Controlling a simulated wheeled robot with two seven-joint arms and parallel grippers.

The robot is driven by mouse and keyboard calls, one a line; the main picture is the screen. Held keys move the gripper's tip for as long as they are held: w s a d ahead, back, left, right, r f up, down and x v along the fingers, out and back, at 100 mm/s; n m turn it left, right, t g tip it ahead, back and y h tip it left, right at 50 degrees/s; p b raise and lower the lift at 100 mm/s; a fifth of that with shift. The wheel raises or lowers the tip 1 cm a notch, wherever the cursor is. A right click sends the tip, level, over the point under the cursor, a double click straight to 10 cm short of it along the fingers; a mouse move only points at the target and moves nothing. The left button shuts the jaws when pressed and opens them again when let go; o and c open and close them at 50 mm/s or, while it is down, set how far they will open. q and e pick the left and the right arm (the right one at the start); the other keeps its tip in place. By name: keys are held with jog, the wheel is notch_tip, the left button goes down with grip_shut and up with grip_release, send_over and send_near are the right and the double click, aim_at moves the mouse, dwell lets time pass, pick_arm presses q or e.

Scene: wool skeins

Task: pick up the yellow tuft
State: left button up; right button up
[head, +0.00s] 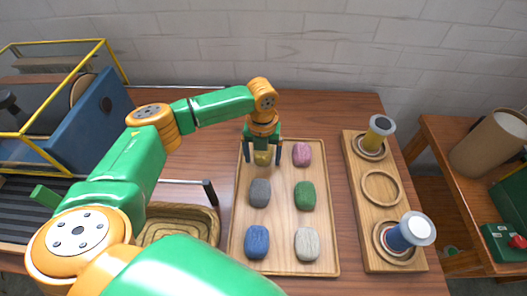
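The yellow tuft (262,159) lies in the far left place of a light wooden tray (288,270). My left gripper (262,158) points down over it from above. Its two dark fingers stand apart, one on each side of the tuft, with a small gap seeming to show on both sides. The upper part of the tuft is partly hidden by the gripper. My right gripper is not in view.
The tray also holds pink (302,154), grey (260,192), green (305,195), blue (257,242) and pale (307,244) tufts. A wooden rack (373,222) with two spools stands right. A basket (180,211) lies left, partly behind my arm.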

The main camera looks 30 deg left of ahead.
pick_arm(q)
jog(key=c, duration=1)
jog(key=shift+r, duration=0.1)
